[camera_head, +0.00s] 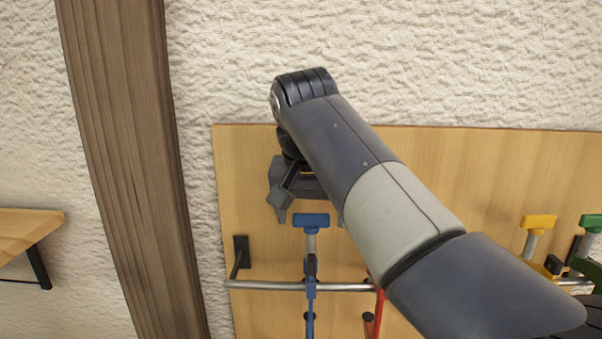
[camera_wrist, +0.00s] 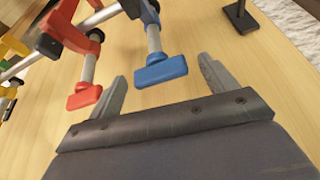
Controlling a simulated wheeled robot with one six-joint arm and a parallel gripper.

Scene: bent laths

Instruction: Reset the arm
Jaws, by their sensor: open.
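My gripper (camera_wrist: 160,82) is open and empty in the wrist view, its two grey fingers spread apart. A blue clamp (camera_wrist: 160,71) shows just beyond the gap between the fingers; I cannot tell if it is touched. A red clamp (camera_wrist: 84,96) is just left of the left finger. In the head view my arm reaches up and left across the wooden board, and my gripper (camera_head: 309,215) hangs near the top of the blue clamp (camera_head: 311,221). My arm hides most of the red clamp (camera_head: 379,312) there.
A metal rail (camera_head: 265,285) runs along the wooden board (camera_head: 470,165) and carries the clamps. A yellow clamp (camera_head: 538,223) and a green clamp (camera_head: 591,224) are at the right. A wooden post (camera_head: 125,150) and a shelf (camera_head: 25,230) stand left. The board's upper right is clear.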

